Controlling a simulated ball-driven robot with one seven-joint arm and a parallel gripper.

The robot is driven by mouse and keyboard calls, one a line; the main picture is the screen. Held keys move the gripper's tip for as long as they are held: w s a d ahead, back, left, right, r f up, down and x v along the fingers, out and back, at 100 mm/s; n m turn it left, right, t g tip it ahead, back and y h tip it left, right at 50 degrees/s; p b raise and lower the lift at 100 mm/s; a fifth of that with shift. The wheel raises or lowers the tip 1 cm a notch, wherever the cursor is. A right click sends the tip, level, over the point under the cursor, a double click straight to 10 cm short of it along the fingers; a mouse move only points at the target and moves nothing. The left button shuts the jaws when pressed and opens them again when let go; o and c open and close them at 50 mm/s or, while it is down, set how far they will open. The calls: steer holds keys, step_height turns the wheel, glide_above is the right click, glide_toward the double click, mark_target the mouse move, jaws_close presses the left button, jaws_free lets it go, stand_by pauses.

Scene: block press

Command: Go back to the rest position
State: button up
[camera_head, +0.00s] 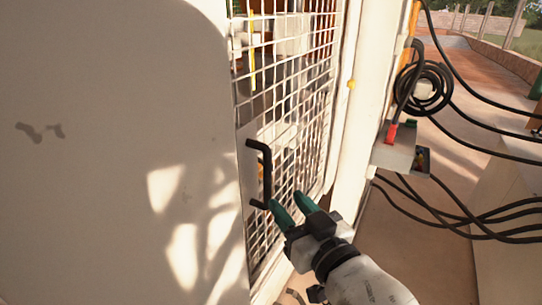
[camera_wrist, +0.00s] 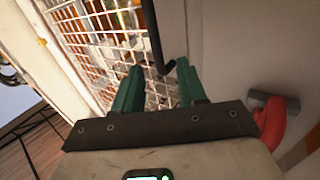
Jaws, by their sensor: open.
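My gripper (camera_head: 293,207) has two green fingers and is in front of a mesh door, beside the lower end of a black bar handle (camera_head: 267,172). The fingers are apart with nothing held between them. In the wrist view my gripper (camera_wrist: 157,85) is open, and the lower end of the handle (camera_wrist: 153,38) shows just beyond the fingertips, between them. I cannot tell whether a finger touches the handle. The mesh door (camera_head: 290,95) looks shut in its white frame.
A large pale panel (camera_head: 110,150) fills the left side. To the right, a grey box (camera_head: 396,150) with a red part and coiled black cable (camera_head: 425,88) hangs on the white post. Loose cables (camera_head: 470,222) trail right. A red curved object (camera_wrist: 272,122) is close at right in the wrist view.

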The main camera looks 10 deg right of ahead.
steer(key=s+d+f+m+g+h, duration=0.1)
steer(key=s+d+f+g+h, duration=0.15)
steer(key=f, duration=0.35)
steer(key=s+d+f+m+g+h, duration=0.1)
steer(key=d+f+g, duration=0.1)
steer(key=d+f, duration=0.35)
steer(key=s+d+f+m+g+h, duration=0.1)
steer(key=s+d+f+g, duration=0.2)
steer(key=s+f, duration=0.4)
steer(key=s+d+f+m+g+h, duration=0.1)
steer(key=s+d+f+g, duration=0.3)
steer(key=s+f, duration=0.3)
steer(key=s+d+f+g+h, duration=0.1)
steer(key=s+d+f+g, duration=0.3)
steer(key=s, duration=0.9)
step_height(320, 180, down, 3)
steer(key=shift+s+d+m, duration=0.2)
steer(key=shift+m, duration=0.2)
